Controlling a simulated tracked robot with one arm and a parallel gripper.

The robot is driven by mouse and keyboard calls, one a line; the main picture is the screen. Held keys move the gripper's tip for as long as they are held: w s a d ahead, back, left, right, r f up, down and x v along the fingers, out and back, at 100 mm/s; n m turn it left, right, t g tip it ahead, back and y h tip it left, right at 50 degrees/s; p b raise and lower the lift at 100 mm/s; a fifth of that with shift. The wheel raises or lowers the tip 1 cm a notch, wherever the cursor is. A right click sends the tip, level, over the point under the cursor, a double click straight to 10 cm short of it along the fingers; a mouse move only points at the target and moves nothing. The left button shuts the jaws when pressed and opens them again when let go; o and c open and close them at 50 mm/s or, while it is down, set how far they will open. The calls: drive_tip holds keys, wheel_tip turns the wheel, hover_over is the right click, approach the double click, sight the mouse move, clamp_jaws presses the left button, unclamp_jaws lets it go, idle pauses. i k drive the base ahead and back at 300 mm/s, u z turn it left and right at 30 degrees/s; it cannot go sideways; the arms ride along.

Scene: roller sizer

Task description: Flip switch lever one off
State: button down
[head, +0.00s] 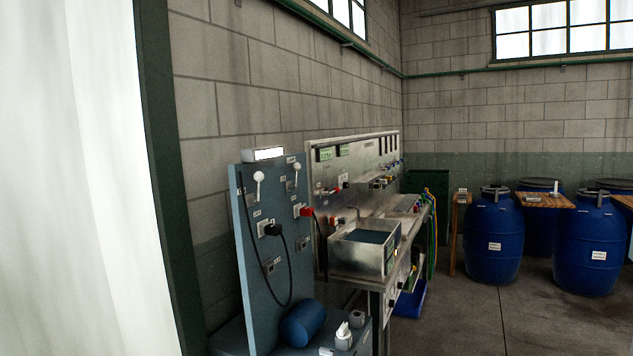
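A blue-grey upright panel (252,222) stands against the block wall left of centre. Two white round-headed switch levers are on its upper part: the left lever (258,186) and the right lever (296,172). Small labels sit near them, too small to read, so I cannot tell which is lever one. Both heads appear to be at the upper end of their mounts. Below are a black plug (272,230) with a hanging cable and a red plug (305,211). My gripper is not in view.
A metal bench with a basin (362,250) adjoins the panel. A blue cylinder (303,323) lies at the panel's foot. Blue barrels (493,238) and wooden boards (543,200) stand at right. A dark green frame (170,180) is close at left. The floor (470,320) at front right is clear.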

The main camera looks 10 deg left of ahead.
sight(258, 176)
drive_tip(key=u, duration=0.1)
drive_tip(key=i, duration=1.05)
drive_tip(key=u, duration=0.65)
